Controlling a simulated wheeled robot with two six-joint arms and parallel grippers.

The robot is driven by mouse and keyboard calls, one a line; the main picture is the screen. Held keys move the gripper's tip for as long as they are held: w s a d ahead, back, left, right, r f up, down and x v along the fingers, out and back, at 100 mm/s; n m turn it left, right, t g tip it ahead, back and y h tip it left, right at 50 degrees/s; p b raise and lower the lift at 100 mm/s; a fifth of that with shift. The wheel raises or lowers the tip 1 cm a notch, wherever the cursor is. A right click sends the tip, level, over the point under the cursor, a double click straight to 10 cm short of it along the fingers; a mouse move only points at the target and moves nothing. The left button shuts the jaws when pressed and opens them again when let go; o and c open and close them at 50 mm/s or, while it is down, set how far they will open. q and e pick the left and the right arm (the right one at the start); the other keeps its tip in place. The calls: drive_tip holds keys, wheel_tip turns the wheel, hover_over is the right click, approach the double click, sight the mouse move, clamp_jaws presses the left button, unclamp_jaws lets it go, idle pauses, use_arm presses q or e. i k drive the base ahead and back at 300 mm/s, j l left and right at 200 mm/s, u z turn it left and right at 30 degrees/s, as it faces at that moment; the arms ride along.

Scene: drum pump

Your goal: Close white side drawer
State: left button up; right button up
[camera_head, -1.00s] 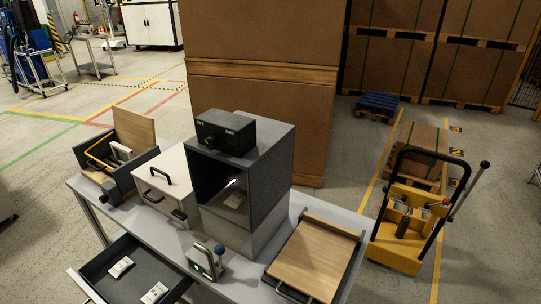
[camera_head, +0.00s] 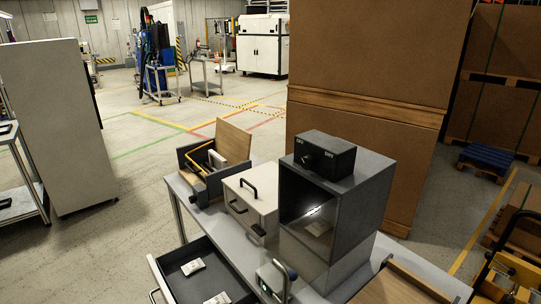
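A drawer (camera_head: 162,281) at the lower left of the head view stands pulled out from the table (camera_head: 181,188). It has a pale front panel, a light handle and a dark inside. Small white items (camera_head: 193,266) lie in it. The bottom of the drawer is cut off by the picture edge. A white box (camera_head: 237,193) with a black handle on top and another dark handle on its front stands on the table. I cannot tell if that box is fully shut. Neither of my grippers shows.
A dark open-fronted cabinet (camera_head: 348,200) carries a black box (camera_head: 325,157). A grey case (camera_head: 194,189) with a raised wooden lid (camera_head: 234,140) sits at the back left. A clamp-like device (camera_head: 273,281) stands at the front. Floor left of the table is clear up to a grey panel (camera_head: 52,125).

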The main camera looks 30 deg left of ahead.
sight(218, 276)
drive_tip(key=k+l+u, duration=0.1)
drive_tip(key=u, duration=1.75)
drive_tip(key=k+j, duration=0.05)
